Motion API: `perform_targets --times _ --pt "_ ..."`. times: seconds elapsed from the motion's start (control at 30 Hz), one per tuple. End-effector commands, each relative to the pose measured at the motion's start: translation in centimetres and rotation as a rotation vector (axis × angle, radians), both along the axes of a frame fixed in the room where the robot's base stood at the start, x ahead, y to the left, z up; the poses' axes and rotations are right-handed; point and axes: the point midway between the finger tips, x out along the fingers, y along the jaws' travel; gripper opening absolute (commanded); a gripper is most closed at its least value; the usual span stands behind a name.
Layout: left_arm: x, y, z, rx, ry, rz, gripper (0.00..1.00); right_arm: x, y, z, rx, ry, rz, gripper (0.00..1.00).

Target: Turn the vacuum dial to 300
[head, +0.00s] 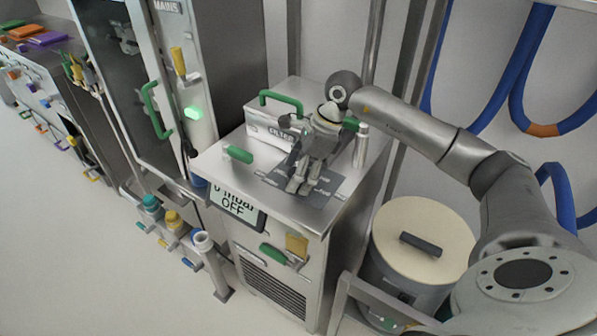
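The vacuum unit is a steel cabinet (218,165) in the middle of the head view. Its front display (238,207) reads "0 mbar OFF". A dark plate with pale markings (318,198) lies on its top. My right gripper (300,187) points down over this plate, its fingertips close together. I cannot tell whether anything is between them. No dial is clearly visible; the gripper covers part of the plate. My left gripper is not in view.
A box marked "FILTER" with a green handle (281,98) stands behind the gripper. A green knob (239,154) is on the top's left. A round lidded bin (420,230) stands at right. The floor at far left is clear.

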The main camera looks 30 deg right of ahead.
Motion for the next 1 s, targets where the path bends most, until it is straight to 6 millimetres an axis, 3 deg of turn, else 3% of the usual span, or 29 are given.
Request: perform_targets --times 0.27,0.7,1.0 --pt "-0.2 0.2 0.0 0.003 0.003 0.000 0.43 -0.1 -0.3 0.8 -0.001 -0.002 -0.001 0.68" --pt "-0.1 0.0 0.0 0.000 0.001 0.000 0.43 -1.8 -3.1 8.7 -0.001 -0.003 -0.001 0.68" --pt "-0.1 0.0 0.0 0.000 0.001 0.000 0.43 -2.3 -4.0 11.0 0.000 0.000 -0.001 0.68"
